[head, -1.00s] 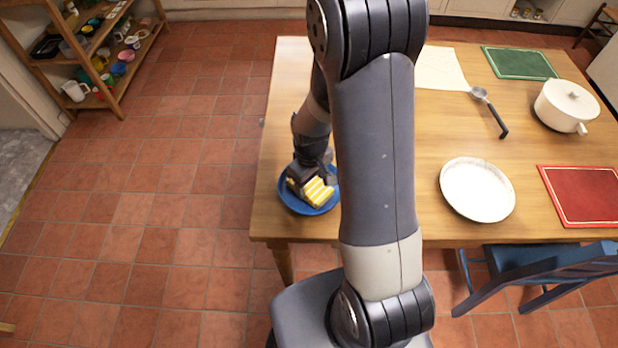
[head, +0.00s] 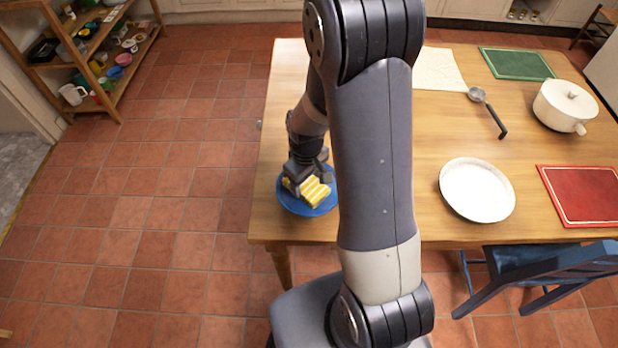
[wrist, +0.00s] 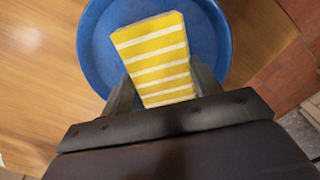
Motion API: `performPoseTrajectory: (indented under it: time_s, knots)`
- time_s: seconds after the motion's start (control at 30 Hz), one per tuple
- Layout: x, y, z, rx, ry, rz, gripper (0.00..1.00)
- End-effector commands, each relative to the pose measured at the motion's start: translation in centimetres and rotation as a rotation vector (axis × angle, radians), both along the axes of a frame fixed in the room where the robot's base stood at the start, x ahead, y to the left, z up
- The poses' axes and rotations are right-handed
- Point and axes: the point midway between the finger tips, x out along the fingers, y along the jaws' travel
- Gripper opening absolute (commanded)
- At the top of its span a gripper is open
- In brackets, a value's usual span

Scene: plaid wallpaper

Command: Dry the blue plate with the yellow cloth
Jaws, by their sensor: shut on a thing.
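The blue plate (head: 292,203) lies on the left front part of the table, close to its left edge; it also shows in the wrist view (wrist: 98,50). The yellow cloth (head: 314,190) with white stripes is a folded block over the plate, and fills the middle of the wrist view (wrist: 155,55). My gripper (wrist: 163,88) is shut on the cloth, with one finger on each side of it. In the head view my gripper (head: 307,178) is over the plate, and part of the cloth is hidden by it. I cannot tell whether the cloth presses on the plate.
On the wooden table (head: 400,150) are a white round dish (head: 477,190), a ladle (head: 488,110), a lidded white pot (head: 566,105), a red mat (head: 582,195), a green mat (head: 516,63) and a pale cloth (head: 438,68). A blue chair (head: 540,275) stands at the front.

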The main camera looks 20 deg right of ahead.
Motion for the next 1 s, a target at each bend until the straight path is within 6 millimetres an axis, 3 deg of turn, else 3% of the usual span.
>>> performPoseTrajectory:
  time_s: [0.43,1.0]
  knots:
    - [-1.0,-1.1,-0.2,0.0,0.002,-0.001,0.41]
    - [0.6,-1.1,-0.1,0.0,0.001,0.0,0.41]
